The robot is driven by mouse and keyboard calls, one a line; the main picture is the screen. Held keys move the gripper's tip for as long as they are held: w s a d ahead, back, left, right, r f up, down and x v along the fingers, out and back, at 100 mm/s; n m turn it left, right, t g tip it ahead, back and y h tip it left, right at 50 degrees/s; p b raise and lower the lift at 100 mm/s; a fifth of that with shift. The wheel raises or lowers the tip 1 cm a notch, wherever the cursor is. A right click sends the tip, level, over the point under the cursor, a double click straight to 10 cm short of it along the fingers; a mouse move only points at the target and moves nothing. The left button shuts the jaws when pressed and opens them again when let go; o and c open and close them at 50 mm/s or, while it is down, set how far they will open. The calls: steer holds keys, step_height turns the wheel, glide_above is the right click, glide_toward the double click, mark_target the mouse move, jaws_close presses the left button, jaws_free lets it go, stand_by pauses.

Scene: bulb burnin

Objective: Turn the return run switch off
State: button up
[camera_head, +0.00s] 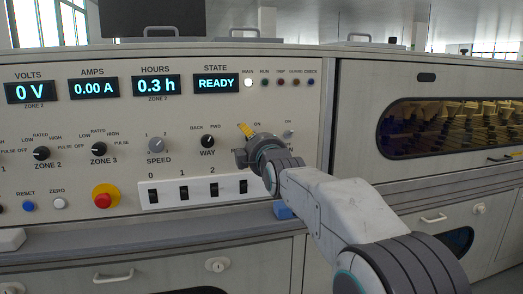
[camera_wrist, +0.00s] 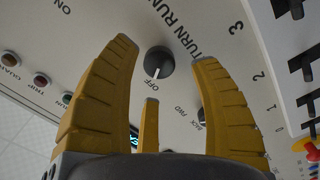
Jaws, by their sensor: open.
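The return run switch is a round black knob (camera_wrist: 159,62) on the cream panel, in the wrist view. Its white pointer mark faces toward the OFF label. The printed name is partly cut by a finger, with "TURN RUN" showing. My gripper (camera_wrist: 165,52) has its yellow fingers spread, one on either side of the knob, with a third finger lower between them. No finger visibly touches the knob. In the head view my gripper (camera_head: 248,132) is at the panel, right of the WAY knob (camera_head: 208,141), and hides the return run switch.
Below the gripper is a white strip of black rocker switches (camera_head: 184,194). A red emergency button (camera_head: 103,196) is at the lower left. The STATE display (camera_head: 216,84) reads READY, with a lit MAIN lamp (camera_head: 248,83). A windowed cabinet (camera_head: 450,127) stands at right.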

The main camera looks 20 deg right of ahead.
steer(key=s, duration=0.9)
steer(key=shift+s, duration=0.1)
steer(key=s+r+m+g+p, duration=0.4)
steer(key=s+p, duration=0.7)
steer(key=p, duration=0.3)
steer(key=s+r+m+g+p, duration=0.4)
steer(key=s+p, duration=0.7)
steer(key=p, duration=0.3)
steer(key=s+r+m+g+p, duration=0.4)
steer(key=s+p, duration=0.7)
steer(key=p, duration=0.3)
steer(key=shift+d+m+g, duration=0.15)
steer(key=shift+m+g, duration=0.35)
steer(key=shift+g, duration=0.8)
steer(key=shift+c, duration=0.4)
